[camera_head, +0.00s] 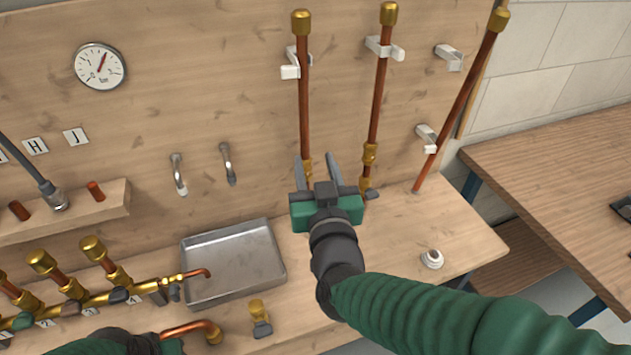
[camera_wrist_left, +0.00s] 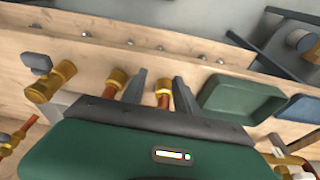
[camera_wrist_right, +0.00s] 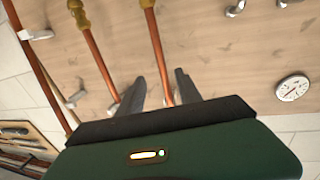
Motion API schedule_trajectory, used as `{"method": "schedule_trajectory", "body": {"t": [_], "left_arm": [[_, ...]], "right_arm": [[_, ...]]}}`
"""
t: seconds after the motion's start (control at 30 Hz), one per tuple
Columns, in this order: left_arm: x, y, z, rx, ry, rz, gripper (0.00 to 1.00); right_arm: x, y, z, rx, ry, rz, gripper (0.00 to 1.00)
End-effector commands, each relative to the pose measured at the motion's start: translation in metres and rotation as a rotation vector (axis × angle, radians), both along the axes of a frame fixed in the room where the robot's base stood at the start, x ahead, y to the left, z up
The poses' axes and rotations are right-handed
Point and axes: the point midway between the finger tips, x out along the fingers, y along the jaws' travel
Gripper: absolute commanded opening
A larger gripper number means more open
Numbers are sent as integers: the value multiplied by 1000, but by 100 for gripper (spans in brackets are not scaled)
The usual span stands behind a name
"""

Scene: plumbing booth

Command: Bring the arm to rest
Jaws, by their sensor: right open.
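My right gripper (camera_head: 315,168) is open and empty, its two fingers pointing at the wooden back panel. In the head view its fingertips overlap the lower end of the leftmost upright copper pipe (camera_head: 304,100); I cannot tell if they touch. In the right wrist view the fingers (camera_wrist_right: 160,88) stand apart with a copper pipe (camera_wrist_right: 158,50) behind the gap. My left arm (camera_head: 135,343) shows only in part at the bottom edge of the head view. In the left wrist view the left gripper's fingers (camera_wrist_left: 158,88) are apart, near brass-capped pipe ends (camera_wrist_left: 163,83).
A metal tray (camera_head: 235,262) sits on the bench, with a brass valve (camera_head: 260,318) in front of it. A brass manifold (camera_head: 95,305) runs along the lower left. A gauge (camera_head: 100,67) hangs on the panel. Two more upright pipes (camera_head: 378,95) stand right of the first. The bench's right part is mostly clear.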

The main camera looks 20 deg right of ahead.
Motion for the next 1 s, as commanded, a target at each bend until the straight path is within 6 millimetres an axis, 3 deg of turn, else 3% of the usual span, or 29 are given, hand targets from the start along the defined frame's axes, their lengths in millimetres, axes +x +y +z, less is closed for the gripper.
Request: {"method": "schedule_trajectory", "body": {"t": [0.07,0.5,0.6,0.67,0.77,0.8,0.9,1.0], "left_arm": [[0,0,-8,0,-1,0,36],[1,0,-6,0,-2,0,36],[1,0,-1,0,-2,0,36],[1,0,5,0,-2,0,36],[1,0,22,0,-2,0,36],[1,0,28,0,-2,0,36],[1,0,39,0,-2,0,36],[1,0,46,0,-2,0,36]], "right_arm": [[-3,1,-2,2,-2,2,41],[-4,1,1,1,1,3,41],[-1,4,-8,4,46,29,41],[3,9,-28,13,137,75,41],[-5,16,-93,43,424,173,41],[-18,14,-123,56,568,200,41],[-67,-2,-186,90,908,212,41],[-117,-23,-220,107,1159,178,41]]}}
